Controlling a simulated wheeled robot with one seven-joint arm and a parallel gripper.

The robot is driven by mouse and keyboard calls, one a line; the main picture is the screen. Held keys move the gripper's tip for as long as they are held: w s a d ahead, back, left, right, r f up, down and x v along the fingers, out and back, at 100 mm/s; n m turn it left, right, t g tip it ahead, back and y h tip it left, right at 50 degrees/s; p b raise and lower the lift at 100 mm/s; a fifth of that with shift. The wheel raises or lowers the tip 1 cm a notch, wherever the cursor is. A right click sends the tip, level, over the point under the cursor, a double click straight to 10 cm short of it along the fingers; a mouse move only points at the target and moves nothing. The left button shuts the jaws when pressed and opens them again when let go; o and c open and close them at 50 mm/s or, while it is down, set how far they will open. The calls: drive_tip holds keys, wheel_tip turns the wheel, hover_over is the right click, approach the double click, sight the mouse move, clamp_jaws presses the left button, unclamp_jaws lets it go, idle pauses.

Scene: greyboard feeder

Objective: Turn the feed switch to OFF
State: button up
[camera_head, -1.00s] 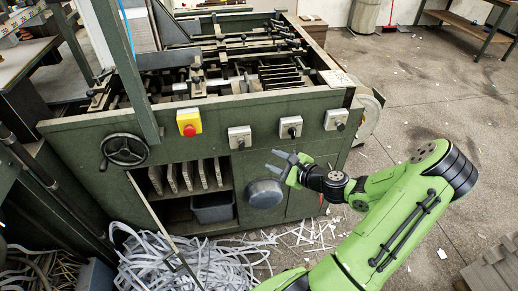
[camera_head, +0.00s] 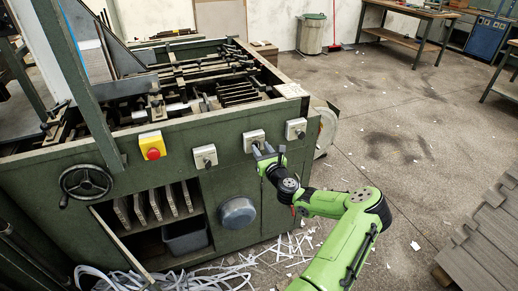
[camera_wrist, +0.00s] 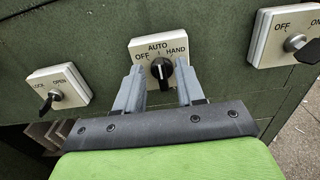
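A middle switch (camera_head: 253,137) on the green machine front is a pale plate with a black knob. In the wrist view its plate (camera_wrist: 143,47) reads OFF, AUTO and HAND. Its knob (camera_wrist: 161,70) has a pale mark pointing roughly up towards AUTO. No label saying "feed" is readable. My gripper (camera_head: 263,151) is in front of this switch. In the wrist view my gripper (camera_wrist: 160,75) is open, one finger each side of the knob. I cannot tell whether either finger touches it.
A LOCK/OPEN switch (camera_wrist: 58,90) is on the left and an OFF/ON switch (camera_wrist: 285,35) on the right. A red button on a yellow box (camera_head: 152,146) and a handwheel (camera_head: 86,182) are further left. Paper strips (camera_head: 180,279) litter the floor; open floor lies right.

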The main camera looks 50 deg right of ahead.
drive_tip(key=shift+x, duration=1.1)
drive_tip(key=c, duration=0.7)
drive_tip(key=shift+n, duration=0.4)
drive_tip(key=n, duration=0.3)
drive_tip(key=shift+w+a+f, duration=0.15)
drive_tip(key=shift+a, duration=0.15)
drive_tip(key=shift+w+a+f+n+b, duration=0.15)
drive_tip(key=shift+n+b, duration=0.25)
drive_tip(key=shift+n, duration=0.9)
drive_tip(key=shift+s+a+f+n+b, duration=0.1)
drive_tip(key=shift+n+b, duration=0.3)
drive_tip(key=shift+n, duration=0.9)
